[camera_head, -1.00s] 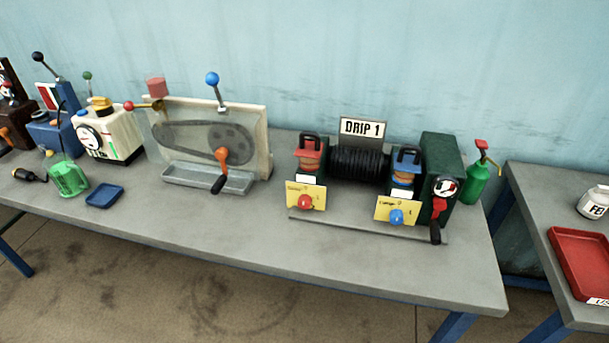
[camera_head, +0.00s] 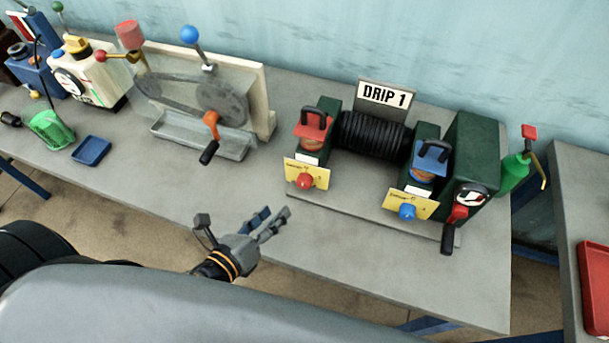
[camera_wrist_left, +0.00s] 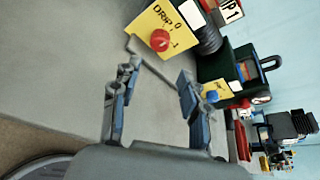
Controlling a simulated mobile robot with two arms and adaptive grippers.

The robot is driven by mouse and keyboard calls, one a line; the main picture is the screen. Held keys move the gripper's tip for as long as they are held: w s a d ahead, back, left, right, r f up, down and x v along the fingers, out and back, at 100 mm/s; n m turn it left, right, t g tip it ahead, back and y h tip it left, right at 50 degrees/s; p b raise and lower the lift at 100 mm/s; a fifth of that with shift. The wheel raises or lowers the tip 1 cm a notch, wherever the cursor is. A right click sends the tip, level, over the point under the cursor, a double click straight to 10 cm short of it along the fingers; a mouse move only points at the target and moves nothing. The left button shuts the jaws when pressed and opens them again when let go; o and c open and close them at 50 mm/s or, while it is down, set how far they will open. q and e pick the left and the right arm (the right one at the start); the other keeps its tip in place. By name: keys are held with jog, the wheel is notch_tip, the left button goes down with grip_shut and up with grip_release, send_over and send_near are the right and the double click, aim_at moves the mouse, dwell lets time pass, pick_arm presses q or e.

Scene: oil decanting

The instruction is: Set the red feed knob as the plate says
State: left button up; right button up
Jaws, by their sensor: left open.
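The red feed knob (camera_head: 305,181) sits on the lower front of a yellow plate (camera_head: 321,178) at the left end of the green machine. In the left wrist view the red knob (camera_wrist_left: 160,40) is above and between my fingers. The yellow plate (camera_wrist_left: 181,24) there reads "DRIP" with 0 and 1 marks. I cannot make out where the knob points. A sign plate (camera_head: 387,95) behind the machine reads "DRIP 1". My left gripper (camera_head: 275,218) is open and empty, in front of and below the knob, apart from it. My right gripper is not in view.
A blue knob (camera_head: 407,211) sits on a second yellow plate to the right. A red-armed crank (camera_head: 456,213) is at the machine's right end. An orange crank (camera_head: 211,128) stands to the left. The bench top (camera_head: 340,245) before the machine is clear.

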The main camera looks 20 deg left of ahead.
pick_arm(q)
jog(key=p, duration=0.1)
send_near(301, 184)
jog(key=shift+x, duration=0.75)
jog(key=p+x, duration=0.1)
jog(key=x, duration=0.6)
jog(key=shift+d+f+p, duration=0.1)
jog(key=shift+p, duration=0.2)
jog(key=shift+w+f, duration=0.1)
jog(key=shift+w, duration=0.25)
jog(key=shift+w+d+f, duration=0.15)
jog(key=shift+w, duration=0.05)
jog(key=shift+s, duration=0.1)
jog(key=c, duration=0.9)
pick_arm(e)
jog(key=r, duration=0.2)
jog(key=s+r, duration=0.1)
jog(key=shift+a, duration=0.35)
